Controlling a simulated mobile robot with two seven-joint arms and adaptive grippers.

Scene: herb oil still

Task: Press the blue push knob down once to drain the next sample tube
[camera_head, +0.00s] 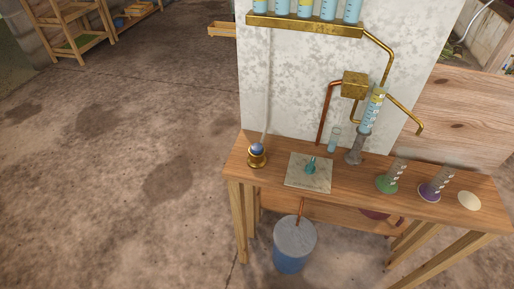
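The blue push knob (257,147) is a small round knob on a brass base (257,160), at the left end of the wooden table. It looks raised above its base. A pale thin pipe or tube runs up from it along the white wall. Several sample tubes (305,8) with light blue liquid stand in a brass rack (305,24) at the top edge; their tops are cut off. Neither of my grippers is in view.
On the wooden table (275,180) are a pale tile (295,183) with a small teal item, a small glass tube (334,138), green-based (387,183) and purple-based (432,190) cylinders and a cream disc (469,200). A blue bucket (291,262) stands below.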

